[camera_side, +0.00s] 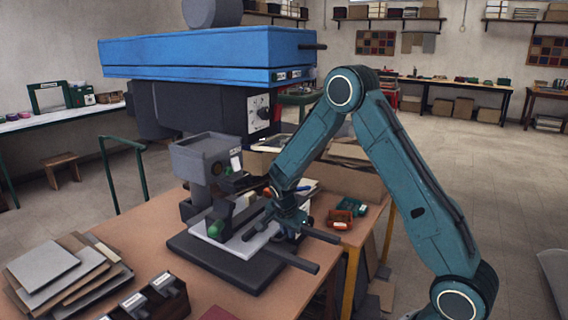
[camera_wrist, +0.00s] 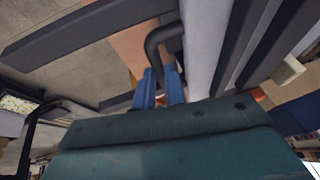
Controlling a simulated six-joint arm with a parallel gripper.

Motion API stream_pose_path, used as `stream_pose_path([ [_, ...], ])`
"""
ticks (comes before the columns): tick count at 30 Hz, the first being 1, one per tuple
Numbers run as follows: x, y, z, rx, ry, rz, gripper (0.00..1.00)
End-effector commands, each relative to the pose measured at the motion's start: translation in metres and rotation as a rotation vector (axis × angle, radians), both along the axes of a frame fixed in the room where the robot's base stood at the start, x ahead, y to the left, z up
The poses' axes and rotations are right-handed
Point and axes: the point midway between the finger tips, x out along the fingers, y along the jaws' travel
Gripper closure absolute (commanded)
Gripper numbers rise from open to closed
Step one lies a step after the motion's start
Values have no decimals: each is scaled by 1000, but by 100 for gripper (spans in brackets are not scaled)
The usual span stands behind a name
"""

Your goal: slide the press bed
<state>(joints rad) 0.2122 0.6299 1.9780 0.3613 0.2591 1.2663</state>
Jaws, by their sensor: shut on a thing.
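The press bed (camera_side: 246,241) is a pale flat plate lying on a dark base (camera_side: 222,267) with dark rails out to the right. In the wrist view the pale bed (camera_wrist: 207,40) runs along the right of the jaws. My gripper (camera_side: 290,222) is low at the bed's right side. In the wrist view the blue fingers of my gripper (camera_wrist: 160,86) close around a dark curved handle (camera_wrist: 157,42) beside the bed. Their exact contact is partly hidden by the wrist. A grey press head (camera_side: 205,155) stands behind the bed.
A large blue-topped machine (camera_side: 210,50) rises behind the press. Stacked boards (camera_side: 62,272) and dark boxes (camera_side: 150,298) sit at the front left of the table. Small red and green items (camera_side: 345,212) lie right of my gripper. Cardboard boxes (camera_side: 350,178) stand behind it.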

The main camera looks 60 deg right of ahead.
Motion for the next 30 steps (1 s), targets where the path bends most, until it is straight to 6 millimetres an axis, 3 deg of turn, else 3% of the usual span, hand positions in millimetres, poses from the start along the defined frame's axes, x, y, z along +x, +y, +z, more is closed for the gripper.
stream_pose_path([
  [10,41,-1,1,-3,-4,0,100],
  [22,49,-1,2,-4,-11,2,100],
  [23,49,-1,2,-4,-11,2,86],
  [26,49,0,2,-2,-10,2,66],
  [30,48,0,1,-1,-8,2,66],
])
